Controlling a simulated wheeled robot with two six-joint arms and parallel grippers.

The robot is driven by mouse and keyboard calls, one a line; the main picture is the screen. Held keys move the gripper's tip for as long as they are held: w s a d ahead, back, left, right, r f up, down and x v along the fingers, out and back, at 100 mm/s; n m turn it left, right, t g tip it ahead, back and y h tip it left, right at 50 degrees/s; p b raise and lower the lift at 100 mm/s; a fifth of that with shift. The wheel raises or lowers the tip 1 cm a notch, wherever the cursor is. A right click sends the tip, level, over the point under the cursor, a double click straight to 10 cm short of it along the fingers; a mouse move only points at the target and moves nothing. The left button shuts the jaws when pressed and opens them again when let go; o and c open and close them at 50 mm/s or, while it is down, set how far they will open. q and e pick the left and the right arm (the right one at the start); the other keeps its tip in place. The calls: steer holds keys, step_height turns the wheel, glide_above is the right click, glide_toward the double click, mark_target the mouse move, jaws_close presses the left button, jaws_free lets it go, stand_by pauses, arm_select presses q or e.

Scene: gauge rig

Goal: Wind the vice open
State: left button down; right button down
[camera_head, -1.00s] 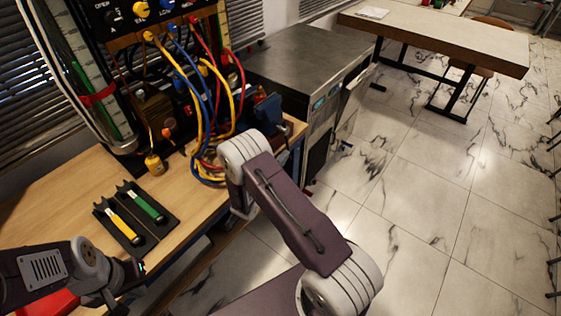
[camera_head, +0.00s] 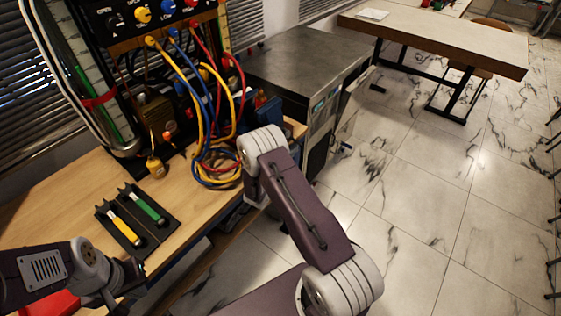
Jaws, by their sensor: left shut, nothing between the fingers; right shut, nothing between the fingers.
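The blue vice (camera_head: 267,112) stands at the right end of the wooden bench, beyond the hanging cables. Only its upper part shows; my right arm hides its lower front, and I cannot make out its jaws or its handle. My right arm reaches up from the bottom toward the bench edge by the vice. Its gripper is hidden behind the arm. My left gripper (camera_head: 122,284) is shut and empty at the lower left, near the bench's front edge and well away from the vice.
Red, blue and yellow cables (camera_head: 208,110) hang from the panel (camera_head: 150,18) just left of the vice. A black tray (camera_head: 156,228) with yellow and green tools lies on the bench (camera_head: 60,205). A grey metal cabinet (camera_head: 300,62) stands behind.

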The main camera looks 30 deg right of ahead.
stand_by(0.3)
steer(key=v, duration=0.9)
steer(key=shift+s, duration=0.1)
